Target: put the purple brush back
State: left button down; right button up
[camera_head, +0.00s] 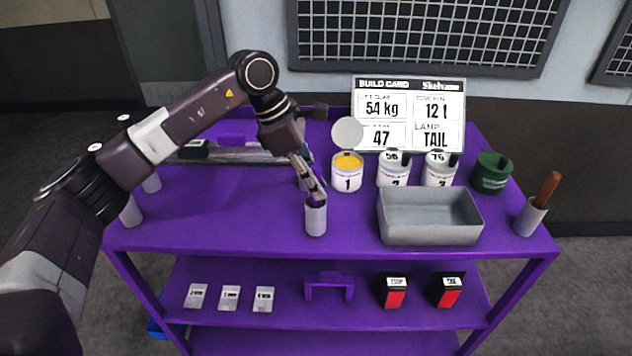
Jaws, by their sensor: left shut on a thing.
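My left gripper (314,188) points down at the middle of the purple cart top. It is shut on the purple brush (317,199), of which only a small purple part shows between the fingers and the cup. A grey cylindrical cup (316,218) stands upright directly below the fingertips. The brush's lower end is at or inside the cup's mouth; I cannot tell how deep it sits. My right gripper is not in view.
A green can (491,172) and a cup (529,217) holding a brown handle are at right. A build card (408,112) stands behind.

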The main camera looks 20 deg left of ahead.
pick_arm(q)
jog(key=shift+f, duration=0.35)
jog(key=c, duration=1.8)
grip_release()
jog(key=shift+o, duration=0.2)
jog(key=shift+r, duration=0.15)
jog(key=v, duration=1.1)
jog(key=shift+a+r, duration=0.15)
jog(key=shift+r, duration=0.2)
